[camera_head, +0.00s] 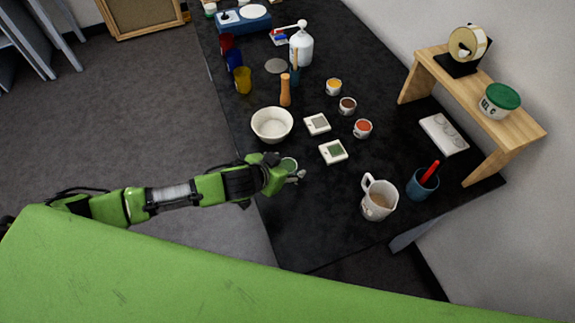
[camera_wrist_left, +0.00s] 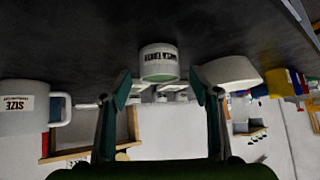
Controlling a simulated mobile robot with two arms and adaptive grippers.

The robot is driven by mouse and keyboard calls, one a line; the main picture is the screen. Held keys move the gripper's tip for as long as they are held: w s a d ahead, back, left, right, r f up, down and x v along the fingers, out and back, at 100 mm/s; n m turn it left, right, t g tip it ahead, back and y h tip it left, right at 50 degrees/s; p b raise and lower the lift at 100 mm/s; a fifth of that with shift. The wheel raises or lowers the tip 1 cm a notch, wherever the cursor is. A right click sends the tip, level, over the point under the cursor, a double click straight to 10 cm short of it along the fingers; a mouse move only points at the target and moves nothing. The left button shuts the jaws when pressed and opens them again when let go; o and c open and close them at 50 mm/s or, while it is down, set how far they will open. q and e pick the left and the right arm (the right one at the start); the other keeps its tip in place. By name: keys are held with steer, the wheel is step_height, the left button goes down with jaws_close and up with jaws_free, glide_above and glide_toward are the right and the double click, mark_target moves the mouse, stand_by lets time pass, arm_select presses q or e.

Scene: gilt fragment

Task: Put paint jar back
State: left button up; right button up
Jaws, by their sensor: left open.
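A small white paint jar with green paint (camera_head: 288,164) stands on the black table near its left edge, partly hidden by my left gripper (camera_head: 294,174). In the left wrist view, which is upside down, the same jar (camera_wrist_left: 159,62) shows dark lettering and lies ahead between the fingertips. My left gripper (camera_wrist_left: 160,88) is open there, one finger on each side, with nothing seen clamped. Yellow (camera_head: 334,87), brown (camera_head: 348,105) and red (camera_head: 363,129) paint jars stand in a slanting row further back. My right gripper is not in view.
A white bowl (camera_head: 272,125) stands just behind the left gripper. Two square tiles (camera_head: 317,124) lie beyond the jar. A white mug (camera_head: 378,199) and a blue brush cup (camera_head: 421,185) stand right. A wooden shelf (camera_head: 465,85) spans a pale tray (camera_head: 444,134).

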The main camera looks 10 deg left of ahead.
arm_select(q)
steer(key=shift+x, duration=0.95)
steer(key=c, duration=1.3)
steer(key=shift+r, duration=0.1)
steer(key=shift+c, duration=0.7)
steer(key=shift+r, duration=0.1)
